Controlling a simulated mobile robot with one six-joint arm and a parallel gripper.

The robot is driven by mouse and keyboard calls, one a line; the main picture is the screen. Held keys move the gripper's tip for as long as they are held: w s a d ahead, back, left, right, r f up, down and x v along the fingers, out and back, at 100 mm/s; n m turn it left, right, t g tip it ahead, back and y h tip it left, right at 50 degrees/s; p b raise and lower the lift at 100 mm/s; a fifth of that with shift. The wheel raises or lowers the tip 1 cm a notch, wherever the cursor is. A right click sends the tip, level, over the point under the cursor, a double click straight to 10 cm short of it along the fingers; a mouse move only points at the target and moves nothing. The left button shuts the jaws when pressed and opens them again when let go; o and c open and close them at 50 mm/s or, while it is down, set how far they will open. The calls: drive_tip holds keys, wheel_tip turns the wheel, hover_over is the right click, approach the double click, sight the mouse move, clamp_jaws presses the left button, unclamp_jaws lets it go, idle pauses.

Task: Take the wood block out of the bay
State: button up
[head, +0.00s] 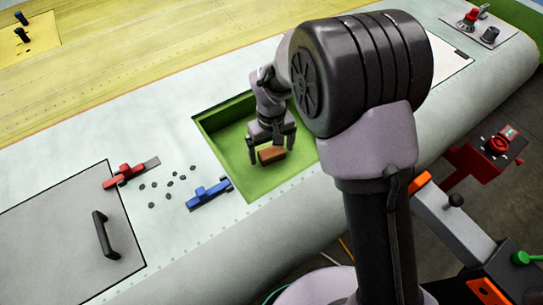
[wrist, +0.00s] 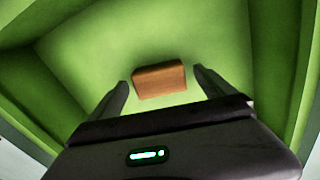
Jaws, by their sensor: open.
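The wood block (head: 271,155) is a small orange-brown block inside the green bay (head: 238,174), a recess in the pale wing surface. In the wrist view the block (wrist: 159,79) lies on the green floor just past and between my fingertips. My gripper (head: 270,150) reaches down into the bay, its fingers on both sides of the block. In the wrist view my gripper (wrist: 160,82) is open, with a gap between each finger and the block. My arm hides the bay's right part in the head view.
A red clamp (head: 126,174) and a blue clamp (head: 208,194) lie left of the bay, with several small dark fasteners (head: 170,183) between them. A grey panel with a black handle (head: 105,235) is at the lower left. Green walls surround my gripper.

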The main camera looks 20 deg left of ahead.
drive_tip(key=shift+f, duration=0.6)
drive_tip(key=shift+r, duration=0.15)
drive_tip(key=c, duration=1.5)
